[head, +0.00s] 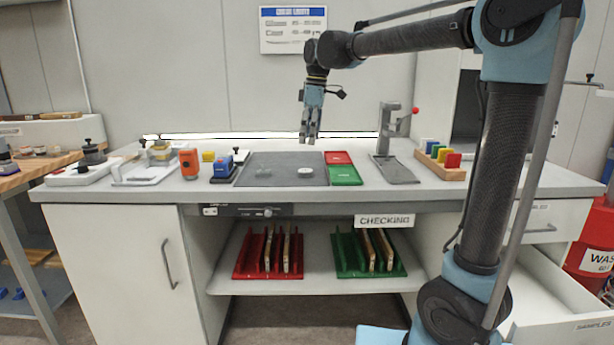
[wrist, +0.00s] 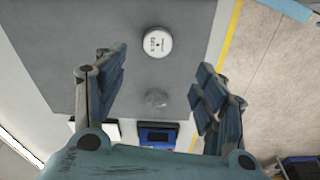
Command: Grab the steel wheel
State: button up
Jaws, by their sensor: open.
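Two small round pieces lie on the dark grey mat (head: 285,160) on the bench. One is a white disc (head: 305,172) with dark print on its top, also seen in the wrist view (wrist: 157,42). The other is a greyish, glassy-looking round piece (head: 264,172), also seen in the wrist view (wrist: 157,98). I cannot tell for sure which is the steel wheel. My gripper (head: 309,142) hangs above the mat, pointing down, open and empty. In the wrist view its fingers (wrist: 158,92) stand apart on either side of the glassy piece, well above it.
Left of the mat stand a blue device (head: 223,168) and an orange one (head: 189,162). Right of it lie red (head: 339,158) and green (head: 344,175) trays, then a grey stand (head: 390,150) and a wooden block rack (head: 440,168). The bench's front edge is close.

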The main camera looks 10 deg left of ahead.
send_over(306, 171)
jog(key=f, duration=0.6)
jog(key=shift+d, duration=0.35)
jog(key=shift+w+a+f, duration=0.15)
jog(key=shift+f, duration=1.2)
jog(key=shift+w+a+f, duration=0.1)
jog(key=shift+a+f, duration=0.05)
jog(key=shift+f, duration=1.2)
jog(key=shift+c, duration=0.5)
jog(key=c, duration=1.1)
